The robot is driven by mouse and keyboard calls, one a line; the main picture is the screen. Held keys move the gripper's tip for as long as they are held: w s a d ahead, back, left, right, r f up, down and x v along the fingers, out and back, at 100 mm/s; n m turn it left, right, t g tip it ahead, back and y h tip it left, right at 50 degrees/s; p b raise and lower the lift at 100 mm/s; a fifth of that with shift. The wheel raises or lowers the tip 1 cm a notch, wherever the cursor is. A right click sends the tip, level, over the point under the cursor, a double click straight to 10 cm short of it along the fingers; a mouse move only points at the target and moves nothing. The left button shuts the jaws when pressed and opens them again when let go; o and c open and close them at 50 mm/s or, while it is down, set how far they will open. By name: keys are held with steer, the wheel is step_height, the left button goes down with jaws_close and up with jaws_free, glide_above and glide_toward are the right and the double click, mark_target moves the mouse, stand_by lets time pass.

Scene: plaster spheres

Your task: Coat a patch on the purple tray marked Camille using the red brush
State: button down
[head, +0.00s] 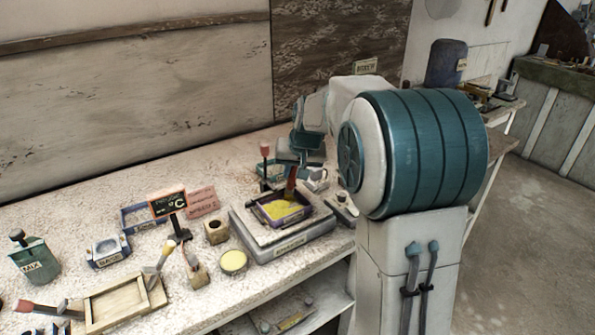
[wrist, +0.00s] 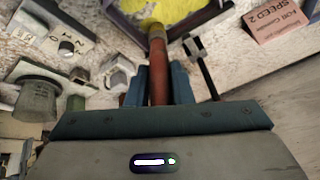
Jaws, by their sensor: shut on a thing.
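The purple tray (head: 262,217) sits on a grey platform on the bench, with a yellow patch (head: 284,208) covering part of its inside. In the wrist view the tray's dark purple rim (wrist: 205,20) and yellow patch (wrist: 185,10) are at the top. My gripper (head: 292,170) is above the tray, shut on the red brush (head: 289,189). The brush handle (wrist: 159,75) runs up between the fingers in the wrist view, and its tip end reaches the yellow area. Whether the bristles touch the surface cannot be told. I cannot read a Camille mark on the tray.
The grey platform (head: 290,249) bears a label on its front. Left of it stand a wooden block (head: 216,231), a yellow round pot (head: 233,262), a small black sign (head: 168,204) and a pink card (head: 203,201). A wooden frame (head: 115,303) lies at the front left. A green container (head: 36,260) stands at the far left.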

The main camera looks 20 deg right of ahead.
steer(key=shift+w+a+r, duration=0.1)
steer(key=shift+w, duration=0.25)
steer(key=shift+s+r, duration=0.1)
steer(key=shift+r, duration=0.05)
steer(key=shift+s+d+r, duration=0.15)
steer(key=shift+s+r, duration=0.15)
steer(key=shift+s, duration=0.2)
steer(key=shift+s+d+r, duration=0.15)
steer(key=shift+s+r, duration=0.1)
steer(key=shift+s, duration=0.25)
steer(key=shift+w+f, duration=0.1)
steer(key=shift+f, duration=0.05)
steer(key=shift+w+f, duration=0.15)
steer(key=shift+w, duration=0.2)
steer(key=shift+d+f+b, duration=0.1)
steer(key=shift+f+b, duration=0.35)
steer(key=shift+f, duration=0.05)
